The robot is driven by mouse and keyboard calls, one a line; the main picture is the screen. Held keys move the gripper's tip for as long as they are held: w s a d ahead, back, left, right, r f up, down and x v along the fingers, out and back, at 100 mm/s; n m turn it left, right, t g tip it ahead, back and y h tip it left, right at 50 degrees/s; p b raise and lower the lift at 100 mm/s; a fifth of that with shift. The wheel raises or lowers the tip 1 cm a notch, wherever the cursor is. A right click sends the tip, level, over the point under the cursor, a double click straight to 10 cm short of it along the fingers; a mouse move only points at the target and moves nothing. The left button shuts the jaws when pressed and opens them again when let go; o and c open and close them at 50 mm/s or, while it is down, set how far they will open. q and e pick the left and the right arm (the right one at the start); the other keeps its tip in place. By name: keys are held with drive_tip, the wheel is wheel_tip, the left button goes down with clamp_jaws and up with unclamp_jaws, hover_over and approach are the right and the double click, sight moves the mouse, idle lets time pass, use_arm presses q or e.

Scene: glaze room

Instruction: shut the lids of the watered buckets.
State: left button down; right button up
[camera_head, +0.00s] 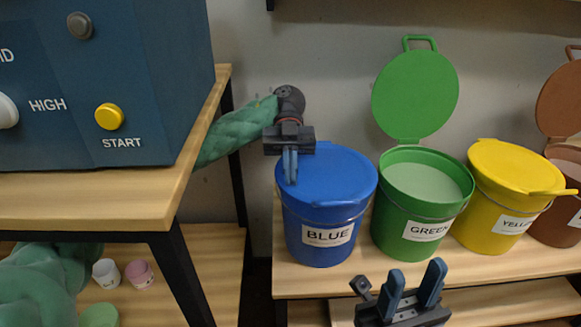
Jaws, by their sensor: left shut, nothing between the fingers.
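The blue bucket (309,243) has its blue lid (335,176) down on its rim. The green bucket (400,226) is open, with pale green content showing; its green lid (415,95) stands upright behind it. The yellow bucket (482,215) has its yellow lid (515,165) down. The brown bucket (552,222), cut off at the right edge, is open, with its brown lid (560,100) raised. My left gripper (290,180) is shut and empty, fingers downward at the blue lid's left edge; I cannot tell if it touches. My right gripper (413,275) is open and empty, in front of the green bucket.
The buckets stand in a row on a wooden shelf (300,282) against the wall. At left, a blue machine (95,75) with a yellow START button stands on a wooden table (90,205). A white cup (106,273) and a pink cup (140,275) sit below it.

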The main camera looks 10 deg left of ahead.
use_arm(q)
drive_tip(key=shift+s+f, duration=0.1)
drive_tip(key=shift+f, duration=0.05)
drive_tip(key=shift+f+t, duration=0.25)
drive_tip(key=shift+t, duration=0.05)
idle(0.4)
drive_tip(key=shift+d, duration=0.1)
